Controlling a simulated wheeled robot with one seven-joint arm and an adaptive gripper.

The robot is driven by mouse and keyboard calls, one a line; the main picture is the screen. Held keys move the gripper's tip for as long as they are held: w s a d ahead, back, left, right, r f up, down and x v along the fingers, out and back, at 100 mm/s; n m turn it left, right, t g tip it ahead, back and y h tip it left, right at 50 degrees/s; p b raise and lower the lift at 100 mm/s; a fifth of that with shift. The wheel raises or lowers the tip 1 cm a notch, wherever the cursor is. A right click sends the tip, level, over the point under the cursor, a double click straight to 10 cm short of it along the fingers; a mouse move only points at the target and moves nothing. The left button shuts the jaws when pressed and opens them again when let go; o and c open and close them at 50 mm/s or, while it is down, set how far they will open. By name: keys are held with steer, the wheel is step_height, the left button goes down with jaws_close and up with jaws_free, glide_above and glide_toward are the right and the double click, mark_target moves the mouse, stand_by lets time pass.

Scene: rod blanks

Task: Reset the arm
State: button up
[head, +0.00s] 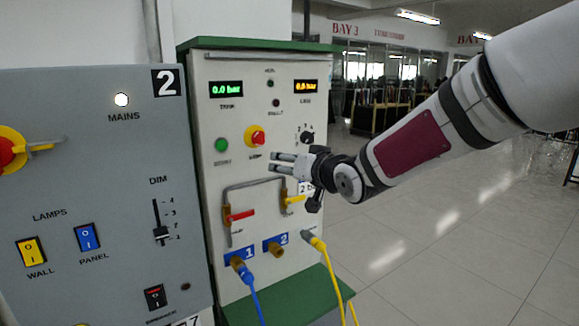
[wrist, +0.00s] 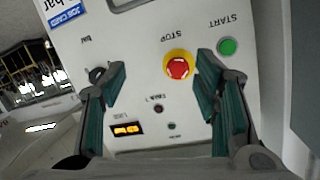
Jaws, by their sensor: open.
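My arm (head: 405,150) reaches in from the upper right in the head view. My gripper (head: 273,162) is in front of the white control panel (head: 208,115), a little below and right of the red stop button (head: 257,137) in the picture. In the wrist view my gripper (wrist: 160,78) is open and empty, with its two green-padded fingers apart. The upside-down panel face shows between and beyond them. The red stop button (wrist: 178,66) on its yellow ring appears between the fingers, closer to the right one. I cannot tell the exact gap to the panel.
The panel has a green start button (head: 222,145), a selector knob (head: 307,137), a red lever (head: 239,216) and a yellow lever (head: 293,200). Blue (head: 249,277) and yellow (head: 325,262) hoses hang below. A grey lamp panel (head: 100,200) stands left. Open floor (head: 440,240) lies right.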

steer(key=s+d+f+m+g+h, duration=0.15)
steer(key=s+d+h, duration=0.25)
steer(key=s+d, duration=0.5)
steer(key=s+d+g+h, duration=0.35)
steer(key=s+d, duration=0.25)
steer(key=s, duration=0.5)
steer(key=s+d+f+g, duration=0.1)
steer(key=s+d+f, duration=0.1)
steer(key=s, duration=0.7)
steer(key=s+d+f+g, duration=0.2)
steer(key=s, duration=0.8)
steer(key=shift+d+m, duration=0.15)
steer(key=shift+m, duration=0.2)
